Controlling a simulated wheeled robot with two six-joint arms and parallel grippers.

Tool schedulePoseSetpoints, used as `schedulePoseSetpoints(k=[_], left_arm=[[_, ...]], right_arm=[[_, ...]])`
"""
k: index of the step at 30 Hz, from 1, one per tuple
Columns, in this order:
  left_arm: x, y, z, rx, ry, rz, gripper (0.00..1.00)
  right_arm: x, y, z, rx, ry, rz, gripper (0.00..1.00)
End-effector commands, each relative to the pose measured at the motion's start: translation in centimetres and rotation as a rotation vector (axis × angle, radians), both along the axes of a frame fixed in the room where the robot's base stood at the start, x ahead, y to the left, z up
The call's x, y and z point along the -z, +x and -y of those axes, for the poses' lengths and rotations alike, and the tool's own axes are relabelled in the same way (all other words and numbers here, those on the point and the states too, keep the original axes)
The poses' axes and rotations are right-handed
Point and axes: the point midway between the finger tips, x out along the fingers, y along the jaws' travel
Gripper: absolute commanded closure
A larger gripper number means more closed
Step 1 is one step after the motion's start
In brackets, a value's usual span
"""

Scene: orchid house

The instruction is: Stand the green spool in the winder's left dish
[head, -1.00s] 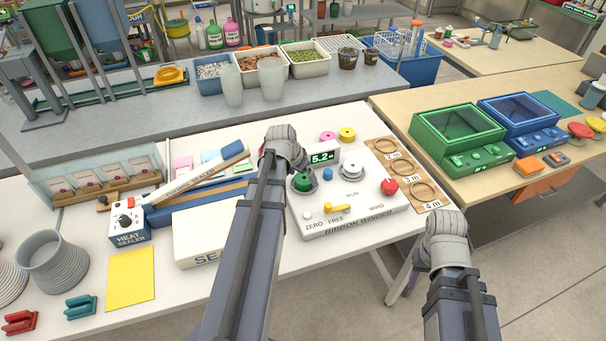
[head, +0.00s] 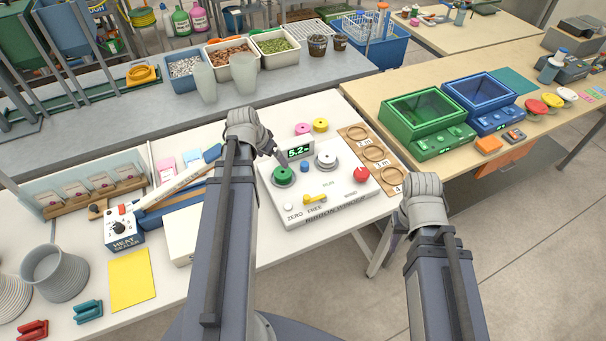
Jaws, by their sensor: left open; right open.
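The green spool (head: 283,173) stands in the left dish (head: 283,184) of the ribbon winder (head: 318,210) and looks upright. My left gripper (head: 276,152) is open, just behind and left of the green spool and apart from it as far as I can see. Its fingers are small and partly hidden by my wrist. A white spool (head: 326,157) sits in the winder's right dish. My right gripper (head: 396,240) is open and empty, beyond the table's right edge, mostly hidden by its own wrist.
The winder has a display (head: 299,152) reading 5.2, a red knob (head: 361,174) and a yellow lever (head: 314,198). Pink (head: 303,129) and yellow (head: 320,125) spools lie behind it. Ribbon rings (head: 373,154) lie to its right. A heat sealer (head: 123,229) stands left.

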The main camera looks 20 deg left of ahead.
Motion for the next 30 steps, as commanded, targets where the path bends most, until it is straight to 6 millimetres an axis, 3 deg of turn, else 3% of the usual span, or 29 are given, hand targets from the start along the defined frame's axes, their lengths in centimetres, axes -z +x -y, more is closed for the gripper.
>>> schedulePoseSetpoints(k=[2,5,8,11,15,21,25,30], left_arm=[[0.0,0.0,0.1,0.001,0.000,-0.001,0.00],[0.2,0.1,1.8,0.017,-0.005,-0.020,0.00],[0.5,-0.1,6.0,0.052,-0.010,-0.070,0.00],[1.0,-0.9,11.8,0.096,-0.006,-0.144,0.00],[1.5,-3.3,19.3,0.145,0.028,-0.250,0.00],[1.7,-7.7,26.9,0.184,0.110,-0.361,0.00],[1.6,-9.8,29.6,0.193,0.158,-0.397,0.00],[1.6,-11.2,31.0,0.194,0.191,-0.416,0.00]], right_arm=[[0.0,0.0,0.0,0.000,0.000,0.000,0.50],[0.0,0.0,0.0,0.000,0.000,0.000,0.50],[0.0,0.0,0.0,0.000,0.000,0.000,0.50],[0.0,0.0,0.0,0.000,0.000,0.000,0.50],[0.0,0.0,0.0,0.000,0.000,0.000,0.50],[0.0,0.0,0.0,0.000,0.000,0.000,0.50],[0.0,0.0,0.0,0.000,0.000,0.000,0.50],[0.0,0.0,0.0,0.000,0.000,0.000,0.50]])
